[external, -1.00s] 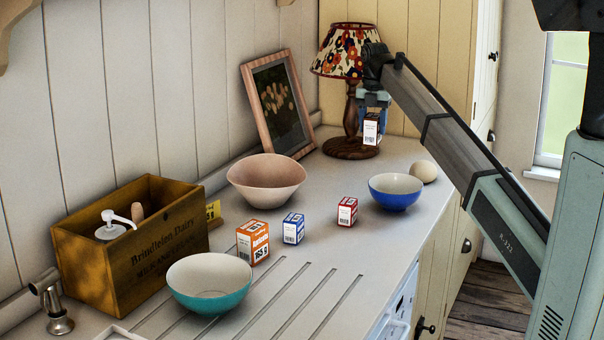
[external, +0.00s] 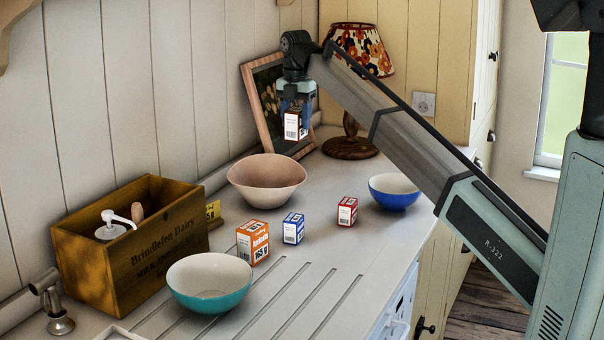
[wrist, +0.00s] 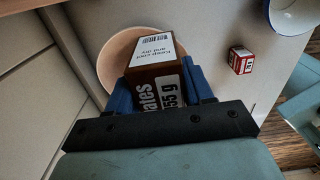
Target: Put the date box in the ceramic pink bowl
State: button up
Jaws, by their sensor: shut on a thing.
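The date box (external: 294,124), brown with a white label, is held by my gripper (external: 296,106) in the air. In the external view it shows above and slightly right of the ceramic pink bowl (external: 266,180), which stands on the counter near the back wall. In the wrist view the box (wrist: 158,78) sits between the blue fingers of my gripper (wrist: 160,92), with part of its lettering readable. The pink bowl (wrist: 112,62) shows below and behind the box, which hides much of it. The bowl's visible inside looks empty in the external view.
A blue bowl (external: 394,191), a teal bowl (external: 210,284), and orange (external: 252,242), blue (external: 293,229) and red (external: 347,212) boxes stand on the counter. A wooden crate (external: 130,245) is at left. A picture frame (external: 262,115) and a lamp (external: 350,146) stand behind.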

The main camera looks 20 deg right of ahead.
aim_at(267, 178)
jog(key=s+a, duration=0.2)
jog(key=a, duration=0.7)
jog(key=shift+s+f, duration=0.2)
jog(key=shift+f, duration=7.3)
jog(key=shift+f, duration=0.1)
jog(key=o, duration=1.2)
jog(key=shift+c, duration=0.2)
notch_tip(267, 178, up, 12)
